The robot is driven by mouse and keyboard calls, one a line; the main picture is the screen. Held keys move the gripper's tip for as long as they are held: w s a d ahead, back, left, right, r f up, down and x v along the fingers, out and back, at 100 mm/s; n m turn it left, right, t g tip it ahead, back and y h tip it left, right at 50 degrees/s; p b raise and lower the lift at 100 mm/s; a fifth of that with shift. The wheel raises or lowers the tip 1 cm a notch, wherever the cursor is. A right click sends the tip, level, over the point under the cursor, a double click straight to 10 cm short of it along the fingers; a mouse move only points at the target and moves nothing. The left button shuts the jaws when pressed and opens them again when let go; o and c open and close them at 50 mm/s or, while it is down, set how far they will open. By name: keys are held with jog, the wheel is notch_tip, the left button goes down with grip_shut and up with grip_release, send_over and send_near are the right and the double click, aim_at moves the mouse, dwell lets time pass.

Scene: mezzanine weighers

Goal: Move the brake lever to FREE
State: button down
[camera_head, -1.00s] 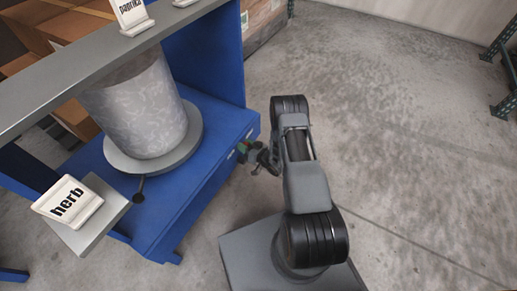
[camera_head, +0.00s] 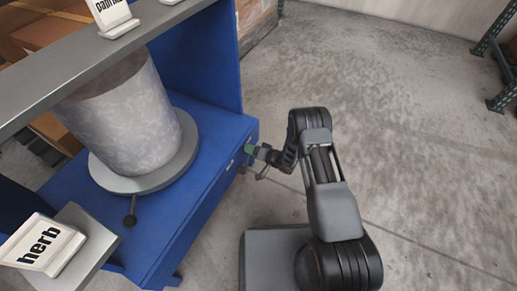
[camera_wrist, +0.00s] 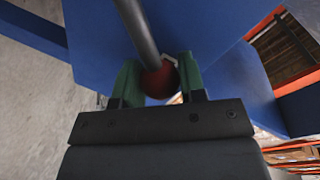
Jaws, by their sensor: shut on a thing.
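My gripper (camera_head: 252,156) is at the right side of the blue weigher stand (camera_head: 187,215), low on its face. In the wrist view its green fingers (camera_wrist: 159,85) are shut on a red ball knob (camera_wrist: 158,82) at the end of a grey rod (camera_wrist: 137,30). This rod and knob look like the brake lever; in the head view they are hidden or too small to make out. No FREE marking can be read. Another short lever with a dark knob (camera_head: 130,220) sticks out below the round grey plate (camera_head: 184,160).
A mottled grey drum (camera_head: 125,120) stands on the plate. A "herb" sign (camera_head: 40,245) stands on a small grey shelf at lower left, and a "paprika" sign (camera_head: 112,14) on the grey beam above. Cardboard boxes (camera_head: 60,40) lie behind.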

jog(key=shift+f, duration=0.1)
dwell(0.4)
jog(key=c, duration=0.7)
grip_release()
jog(key=shift+p+v, duration=2.1)
jog(key=shift+v, duration=4.8)
jog(key=shift+w, duration=0.1)
